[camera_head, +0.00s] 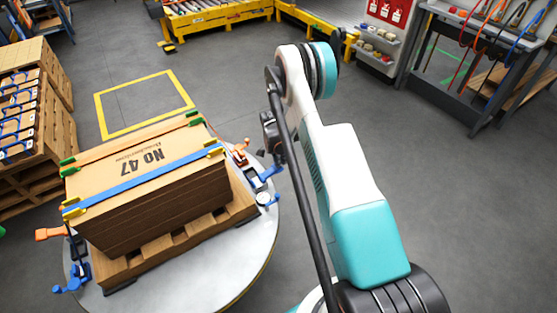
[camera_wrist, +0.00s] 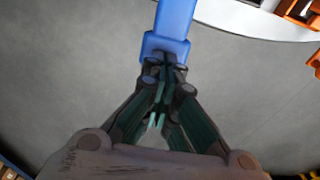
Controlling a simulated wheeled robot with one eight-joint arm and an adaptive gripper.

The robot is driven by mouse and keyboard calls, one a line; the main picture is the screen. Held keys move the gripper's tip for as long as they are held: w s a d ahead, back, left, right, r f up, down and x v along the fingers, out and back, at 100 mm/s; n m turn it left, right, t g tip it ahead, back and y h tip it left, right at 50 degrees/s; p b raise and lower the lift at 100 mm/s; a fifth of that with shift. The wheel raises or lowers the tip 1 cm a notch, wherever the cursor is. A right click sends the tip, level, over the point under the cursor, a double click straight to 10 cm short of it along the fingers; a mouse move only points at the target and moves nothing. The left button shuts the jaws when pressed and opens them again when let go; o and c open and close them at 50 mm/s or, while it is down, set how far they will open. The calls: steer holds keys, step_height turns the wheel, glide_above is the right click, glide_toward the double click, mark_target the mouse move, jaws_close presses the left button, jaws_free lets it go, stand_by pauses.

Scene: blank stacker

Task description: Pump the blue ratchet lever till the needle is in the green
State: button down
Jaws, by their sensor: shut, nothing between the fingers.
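A blue lever bar (camera_wrist: 166,44) runs down from the top edge in the wrist view, ending in a wider block. My gripper (camera_wrist: 164,72) is shut just below that block. Its fingertips overlap the block's lower edge in the picture; I cannot tell whether they touch it. In the head view, blue levers (camera_head: 268,173) show at the right rim of the round table and at its front left (camera_head: 74,278). My gripper is mostly hidden behind my arm there.
A round grey table (camera_head: 190,297) bears a pallet (camera_head: 170,238) with stacked brown boards marked No 47 (camera_head: 140,205), crossed by a blue strap (camera_head: 150,177) and an orange strap (camera_head: 135,141). Orange levers (camera_head: 50,233) show at the rim. Loaded pallets stand left.

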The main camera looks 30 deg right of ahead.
steer(key=shift+d+f+y, duration=0.35)
steer(key=shift+f+y, duration=0.15)
steer(key=shift+f, duration=0.15)
steer(key=shift+d+f, duration=0.25)
steer(key=shift+f, duration=0.6)
steer(key=shift+s+f, duration=0.1)
step_height(320, 180, up, 14)
steer(key=d+p, duration=0.1)
steer(key=p, duration=0.4)
steer(key=shift+d, duration=0.25)
